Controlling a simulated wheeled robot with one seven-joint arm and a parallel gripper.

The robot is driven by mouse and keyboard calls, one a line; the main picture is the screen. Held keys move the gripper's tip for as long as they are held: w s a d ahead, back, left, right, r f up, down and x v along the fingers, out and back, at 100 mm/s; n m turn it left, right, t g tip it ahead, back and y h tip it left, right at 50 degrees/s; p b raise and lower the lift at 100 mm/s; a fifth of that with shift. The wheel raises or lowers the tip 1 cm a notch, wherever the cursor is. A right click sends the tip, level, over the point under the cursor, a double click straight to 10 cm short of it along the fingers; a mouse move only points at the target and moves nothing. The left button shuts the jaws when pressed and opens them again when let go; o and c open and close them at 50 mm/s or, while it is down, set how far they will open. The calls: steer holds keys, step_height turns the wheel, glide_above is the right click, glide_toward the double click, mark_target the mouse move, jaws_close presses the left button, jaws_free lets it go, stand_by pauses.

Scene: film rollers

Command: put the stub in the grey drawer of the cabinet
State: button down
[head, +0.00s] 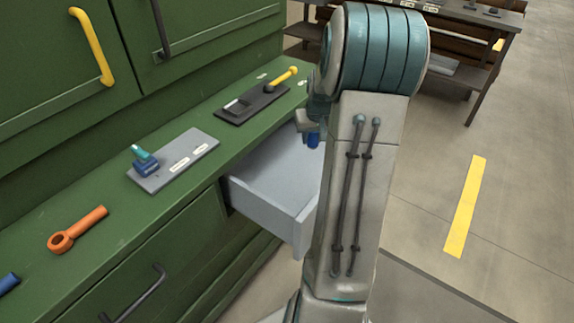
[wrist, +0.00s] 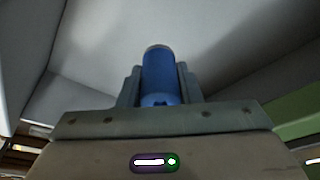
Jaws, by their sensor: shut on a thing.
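The blue stub (wrist: 160,78) is a short cylinder with a grey end, held between the two fingers of my gripper (wrist: 160,88) in the wrist view. My gripper is shut on it. In the head view the blue stub (head: 313,139) shows small beside my arm, and my gripper (head: 308,128) is mostly hidden by the arm. The grey drawer (head: 262,208) is pulled out of the green cabinet (head: 110,225). The stub appears above the drawer; the exact height is unclear. Pale drawer walls (wrist: 90,95) fill the background in the wrist view. My arm hides the drawer's right part.
On the green counter lie an orange ring-ended tool (head: 78,230), a grey plate (head: 190,165) with a teal and blue piece (head: 146,163), and a black tray (head: 240,108) beside a yellow-handled tool (head: 283,77). A blue object (head: 8,283) is at the left edge. A workbench (head: 470,60) stands behind.

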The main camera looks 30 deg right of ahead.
mark_target(312, 166)
steer(key=shift+d+f, duration=0.15)
steer(key=shift+d, duration=0.35)
steer(key=shift+d+f+b, duration=0.15)
steer(key=shift+b, duration=0.15)
step_height(312, 166, down, 10)
steer(key=shift+w+r+b, duration=0.1)
steer(key=shift+r+b, duration=0.15)
steer(key=shift+b, duration=0.55)
steer(key=shift+f, duration=0.15)
steer(key=c, duration=1)
jaws_free()
steer(key=shift+c, duration=0.2)
